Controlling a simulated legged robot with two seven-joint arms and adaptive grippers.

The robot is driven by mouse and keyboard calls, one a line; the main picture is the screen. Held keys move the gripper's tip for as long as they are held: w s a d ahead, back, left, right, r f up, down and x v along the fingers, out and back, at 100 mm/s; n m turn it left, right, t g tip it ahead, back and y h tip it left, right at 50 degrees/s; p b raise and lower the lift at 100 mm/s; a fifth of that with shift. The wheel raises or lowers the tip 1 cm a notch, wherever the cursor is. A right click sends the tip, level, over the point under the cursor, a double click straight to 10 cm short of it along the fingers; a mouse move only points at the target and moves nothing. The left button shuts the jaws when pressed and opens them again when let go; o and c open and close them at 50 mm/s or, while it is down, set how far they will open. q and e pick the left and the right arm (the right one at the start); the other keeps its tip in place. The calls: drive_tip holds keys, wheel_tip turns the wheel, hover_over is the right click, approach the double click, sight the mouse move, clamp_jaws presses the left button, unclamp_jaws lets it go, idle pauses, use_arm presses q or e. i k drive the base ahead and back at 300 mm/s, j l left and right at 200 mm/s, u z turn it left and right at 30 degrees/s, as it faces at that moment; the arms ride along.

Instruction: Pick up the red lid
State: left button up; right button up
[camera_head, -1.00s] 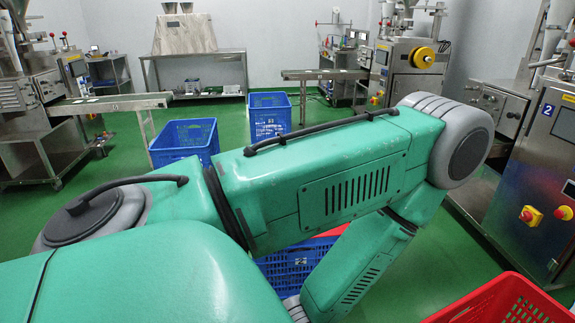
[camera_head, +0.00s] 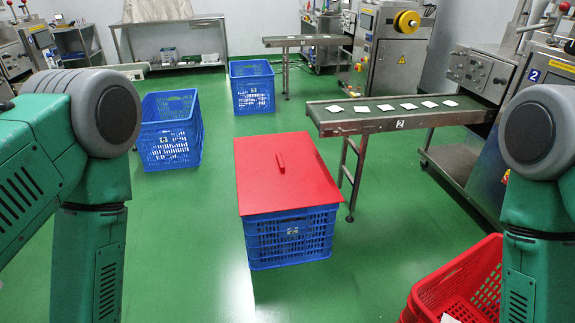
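The lid covers the crate's opening. My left arm stands at the left edge and my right arm at the right edge, both apart from the lid. Both arms run down out of the bottom of the picture, so neither gripper shows.
A red crate (camera_head: 458,283) stands at the lower right, partly behind my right arm. Conveyor 2 (camera_head: 398,122) carries several teabags just right of the lid. Two blue crates (camera_head: 170,130) (camera_head: 252,88) stand farther back. Green floor is free left of the lidded crate.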

sight(279, 172)
drive_tip(key=u, duration=0.2)
drive_tip(key=i+j+z, duration=0.75)
drive_tip(key=j+z, duration=0.15)
drive_tip(key=j, duration=0.2)
drive_tip(key=i+j+z, duration=0.25)
drive_tip(key=j+z, duration=0.2)
drive_tip(key=j, duration=0.2)
drive_tip(key=i+j+z, duration=0.1)
drive_tip(key=j+z, duration=0.3)
drive_tip(key=j, duration=0.35)
drive_tip(key=j+z, duration=0.45)
drive_tip(key=j, duration=0.3)
drive_tip(key=k+j+z, duration=0.15)
drive_tip(key=j+z, duration=0.3)
drive_tip(key=j, duration=0.35)
drive_tip(key=k+j+z, duration=0.25)
drive_tip(key=j+z, duration=0.2)
drive_tip(key=j, duration=0.25)
